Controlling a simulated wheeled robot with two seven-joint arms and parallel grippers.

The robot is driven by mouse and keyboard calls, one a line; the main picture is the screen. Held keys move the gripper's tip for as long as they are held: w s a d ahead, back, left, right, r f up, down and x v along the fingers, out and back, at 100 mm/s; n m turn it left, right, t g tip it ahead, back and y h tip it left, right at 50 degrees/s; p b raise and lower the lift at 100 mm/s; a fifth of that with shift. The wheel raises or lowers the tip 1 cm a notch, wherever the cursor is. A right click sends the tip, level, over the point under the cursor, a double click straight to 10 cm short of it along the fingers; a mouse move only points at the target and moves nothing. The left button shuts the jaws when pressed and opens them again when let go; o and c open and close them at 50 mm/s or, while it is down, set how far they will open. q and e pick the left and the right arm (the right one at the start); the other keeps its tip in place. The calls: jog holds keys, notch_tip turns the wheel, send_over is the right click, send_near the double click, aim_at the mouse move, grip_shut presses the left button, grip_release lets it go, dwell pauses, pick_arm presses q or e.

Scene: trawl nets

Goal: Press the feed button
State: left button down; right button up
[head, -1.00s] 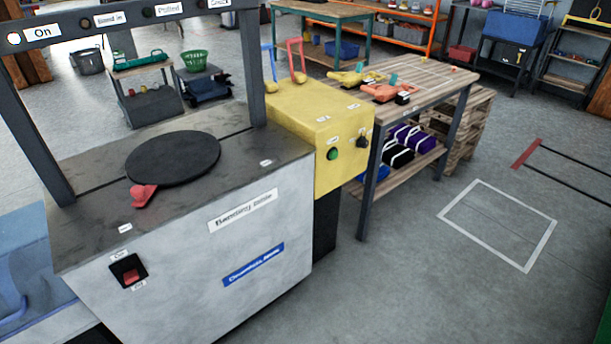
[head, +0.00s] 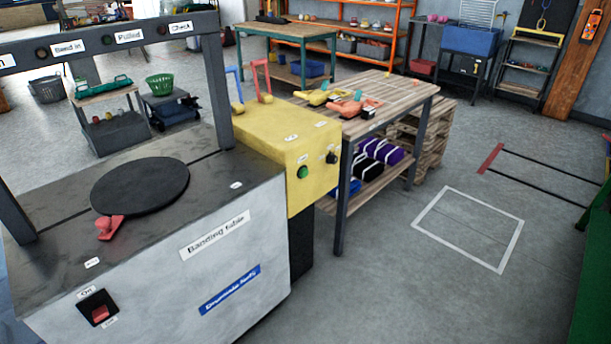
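A round green button (head: 303,172) sits on the front face of the yellow box (head: 262,140), with a small label above it that is too small to read. A dark knob (head: 331,158) is to its right on the same face. The yellow box stands at the right end of the grey banding table (head: 150,285). A red rocker switch (head: 99,313), marked On above, is on the table's front at the lower left. Neither of my grippers shows in the head view.
A black round plate (head: 140,186) and a red clamp-like piece (head: 109,227) lie on the banding table top, under a dark frame (head: 217,90) with labelled lamps. A wooden workbench (head: 390,95) stands right of the yellow box. The floor (head: 400,290) in front is clear, with a white outlined square (head: 468,228).

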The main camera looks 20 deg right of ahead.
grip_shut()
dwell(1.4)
